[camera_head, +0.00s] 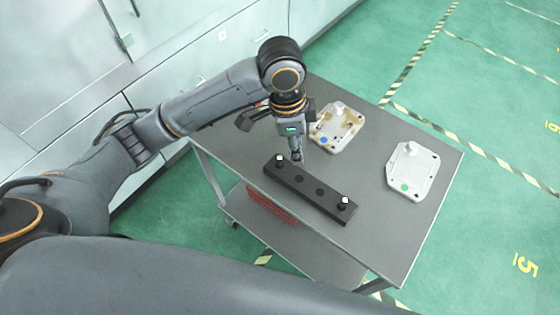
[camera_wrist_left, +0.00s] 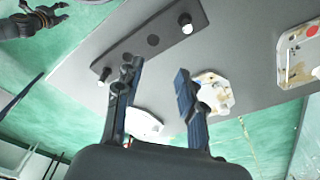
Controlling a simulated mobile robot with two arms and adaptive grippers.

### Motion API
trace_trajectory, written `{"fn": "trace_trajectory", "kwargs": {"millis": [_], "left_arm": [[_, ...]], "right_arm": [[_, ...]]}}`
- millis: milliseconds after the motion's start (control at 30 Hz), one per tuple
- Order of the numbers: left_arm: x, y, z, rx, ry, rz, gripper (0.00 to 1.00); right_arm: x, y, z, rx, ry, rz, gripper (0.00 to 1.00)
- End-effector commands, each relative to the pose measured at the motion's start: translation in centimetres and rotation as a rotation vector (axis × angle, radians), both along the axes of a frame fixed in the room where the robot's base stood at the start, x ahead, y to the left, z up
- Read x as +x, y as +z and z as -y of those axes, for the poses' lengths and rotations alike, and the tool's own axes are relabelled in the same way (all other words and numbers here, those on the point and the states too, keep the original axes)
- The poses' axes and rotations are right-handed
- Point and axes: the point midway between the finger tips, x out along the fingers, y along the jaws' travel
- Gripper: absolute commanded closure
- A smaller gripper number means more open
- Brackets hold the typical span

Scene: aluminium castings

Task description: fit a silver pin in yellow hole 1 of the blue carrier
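The blue carrier looks to be the pale casting with a blue dot (camera_head: 338,130), on the table behind the black bar; in the left wrist view it is partly hidden by a finger (camera_wrist_left: 218,94). It has brownish-yellow patches and a raised post; its holes are too small to read. Two bright-topped pins stand upright in the bar's ends, one at the left (camera_head: 280,159) and one at the right (camera_head: 344,202). My left gripper (camera_head: 297,159) points down close to the bar, near the left pin; its fingers are apart and empty (camera_wrist_left: 156,70). My right gripper (camera_wrist_left: 48,18) shows small at upper left.
The black bar (camera_head: 297,182) has two empty dark holes between the pins. A white casting with a green dot (camera_head: 427,166) lies at the right. A casting with a red dot (camera_wrist_left: 292,68) is mostly hidden behind my left arm in the head view.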

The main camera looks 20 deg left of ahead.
Motion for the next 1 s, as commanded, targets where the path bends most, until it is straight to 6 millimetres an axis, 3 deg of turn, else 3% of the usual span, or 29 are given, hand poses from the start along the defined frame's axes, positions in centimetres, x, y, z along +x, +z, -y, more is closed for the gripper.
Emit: {"fn": "trace_trajectory", "kwargs": {"millis": [133, 333, 467, 733, 1000], "left_arm": [[1.7, 3.1, -2.6, 0.097, -0.035, -0.019, 0.61], [2.2, 4.4, -4.0, 0.143, -0.048, -0.044, 0.61], [2.1, 2.8, -4.1, 0.146, -0.047, -0.05, 0.61], [2.1, -2.3, -4.0, 0.143, -0.047, -0.047, 0.61], [1.9, -4.4, -4.1, 0.144, -0.048, -0.045, 0.61]], "right_arm": [[0.1, 0.0, 0.0, 0.0, 0.001, 0.001, 0.6], [0.1, 0.1, 0.0, -0.001, 0.001, 0.001, 0.6], [0.1, 0.3, 0.1, -0.001, 0.002, 0.001, 0.6], [0.1, 0.8, 0.4, -0.004, 0.004, 0.001, 0.6], [0.1, 1.3, 0.4, -0.004, 0.004, 0.001, 0.6]]}}
